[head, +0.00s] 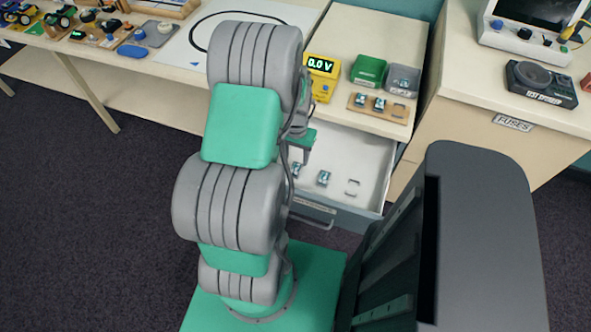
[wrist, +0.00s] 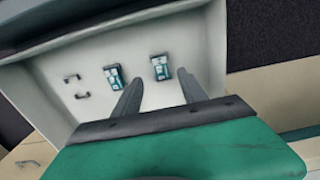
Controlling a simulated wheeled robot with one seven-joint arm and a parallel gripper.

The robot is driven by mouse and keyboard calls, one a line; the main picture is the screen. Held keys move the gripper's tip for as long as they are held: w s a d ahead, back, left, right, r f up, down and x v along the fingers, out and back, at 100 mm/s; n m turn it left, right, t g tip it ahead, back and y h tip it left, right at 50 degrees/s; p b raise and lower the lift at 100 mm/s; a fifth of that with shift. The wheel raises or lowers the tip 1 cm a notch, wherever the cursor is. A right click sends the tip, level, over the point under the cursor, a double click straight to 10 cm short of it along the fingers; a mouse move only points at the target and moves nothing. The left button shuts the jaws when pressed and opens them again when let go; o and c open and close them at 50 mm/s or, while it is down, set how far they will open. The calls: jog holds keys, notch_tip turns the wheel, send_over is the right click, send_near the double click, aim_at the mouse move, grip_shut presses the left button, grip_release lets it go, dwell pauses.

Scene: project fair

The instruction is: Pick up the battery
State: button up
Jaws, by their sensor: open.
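Two small teal-and-silver blocks that look like batteries lie apart on the floor of an open white drawer (head: 365,152). In the head view, one block (head: 323,178) lies mid-drawer and the other (head: 297,170) is left of it, close to my arm. In the wrist view, one block (wrist: 160,67) shows between and beyond my fingertips, and the other (wrist: 115,77) is just left of the left finger. My gripper (wrist: 160,77) is open and empty above the drawer. In the head view my gripper (head: 305,150) is partly hidden by my arm.
A bare metal bracket (head: 352,187) lies in the drawer. On the bench above are a yellow meter (head: 322,78) reading 0.0 V, a green box (head: 369,71), a grey box (head: 403,80) and a wooden board (head: 367,109) with similar blocks. The drawer walls surround the blocks.

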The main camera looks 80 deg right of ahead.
aim_at(295, 168)
jog(key=f, duration=0.6)
jog(key=shift+d+f, duration=0.2)
jog(key=shift+f, duration=0.1)
grip_shut()
dwell(0.4)
